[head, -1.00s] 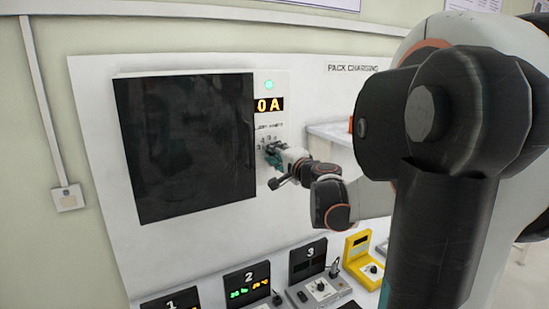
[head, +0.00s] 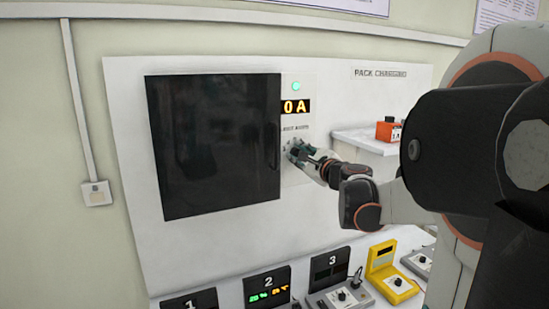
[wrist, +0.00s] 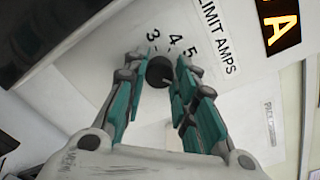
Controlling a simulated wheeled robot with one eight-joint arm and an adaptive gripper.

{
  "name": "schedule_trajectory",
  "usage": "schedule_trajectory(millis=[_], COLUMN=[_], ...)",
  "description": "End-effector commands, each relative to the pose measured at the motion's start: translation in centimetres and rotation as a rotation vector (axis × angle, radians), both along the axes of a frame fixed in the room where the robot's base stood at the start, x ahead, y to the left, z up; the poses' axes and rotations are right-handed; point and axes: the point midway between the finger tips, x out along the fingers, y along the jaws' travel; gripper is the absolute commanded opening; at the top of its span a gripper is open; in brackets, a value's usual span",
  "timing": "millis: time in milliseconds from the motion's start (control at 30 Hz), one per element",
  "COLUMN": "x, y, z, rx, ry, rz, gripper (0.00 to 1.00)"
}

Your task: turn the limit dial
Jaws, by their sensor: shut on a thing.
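The limit dial (wrist: 160,72) is a small dark round knob on the white panel, shown in the wrist view. The numbers 3, 4 and 5 stand around its upper side, beside the label LIMIT AMPS (wrist: 216,38). My gripper (wrist: 159,80) has its teal-padded fingers closed on the dial from both sides. In the head view my gripper (head: 298,150) is at the panel just right of the dark door, and it hides the dial there. The amber display (head: 296,107) above it reads 0 A, with a lit green lamp (head: 296,86) over it.
A dark cabinet door (head: 215,145) is close left of my gripper. A white shelf (head: 362,141) with an orange box (head: 388,131) juts out to the right. Numbered charger units (head: 268,287) and a yellow unit (head: 385,262) stand below.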

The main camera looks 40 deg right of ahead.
Motion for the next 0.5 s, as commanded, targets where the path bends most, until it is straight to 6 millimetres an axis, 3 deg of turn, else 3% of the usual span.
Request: schedule_trajectory(millis=[500], x=[-0.06], y=[0.02], z=[-0.12], rx=[0.240], ry=[-0.057], rz=[0.001], gripper=[0.01])
